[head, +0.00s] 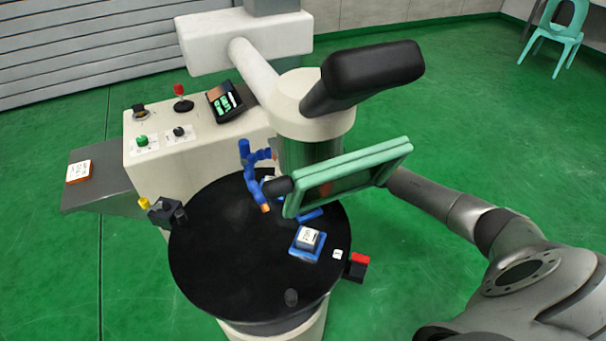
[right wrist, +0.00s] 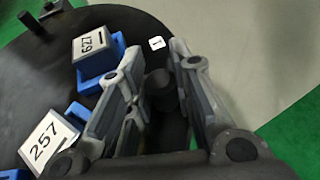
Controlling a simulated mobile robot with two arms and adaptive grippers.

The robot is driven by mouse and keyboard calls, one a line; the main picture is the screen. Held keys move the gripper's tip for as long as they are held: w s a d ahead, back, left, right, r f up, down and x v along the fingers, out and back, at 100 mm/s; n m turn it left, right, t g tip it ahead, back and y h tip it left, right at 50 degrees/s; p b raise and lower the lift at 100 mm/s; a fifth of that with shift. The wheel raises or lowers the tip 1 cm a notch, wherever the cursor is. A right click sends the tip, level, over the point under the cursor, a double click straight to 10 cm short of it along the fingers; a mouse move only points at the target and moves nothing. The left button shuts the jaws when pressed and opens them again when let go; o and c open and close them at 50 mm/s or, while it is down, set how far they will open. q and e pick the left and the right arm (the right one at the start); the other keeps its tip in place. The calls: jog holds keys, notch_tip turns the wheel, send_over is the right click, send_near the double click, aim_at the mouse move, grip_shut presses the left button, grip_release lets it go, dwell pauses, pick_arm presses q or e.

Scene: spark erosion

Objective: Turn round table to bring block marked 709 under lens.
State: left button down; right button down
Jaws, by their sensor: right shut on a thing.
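The black round table (head: 220,245) carries a white block in a blue holder (head: 305,255). Another block (right wrist: 48,143) there reads 257. I can make out no 709. A green-framed panel (head: 350,178), perhaps the lens, hangs over the table's right part and hides what is behind it. My right gripper (right wrist: 160,90) is shut on a black upright peg (right wrist: 160,88) at the table; the panel hides this grip in the head view. My left gripper is not in view.
A free black peg (head: 291,297) stands near the front rim. A small white tile (head: 337,254) lies by the right rim. A red-topped box (head: 357,267) and a yellow-knobbed fixture (head: 163,211) flank the table. Blue jointed nozzles (head: 248,165) reach over it. A control console (head: 165,135) stands behind.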

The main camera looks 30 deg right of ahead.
dwell(0.4)
jog(key=c, duration=1.3)
grip_release()
jog(key=shift+o, duration=0.2)
jog(key=shift+s+d, duration=0.1)
jog(key=v, duration=1.1)
jog(key=shift+s+d+r, duration=0.15)
jog(key=shift+s+d, duration=0.05)
jog(key=shift+s, duration=0.05)
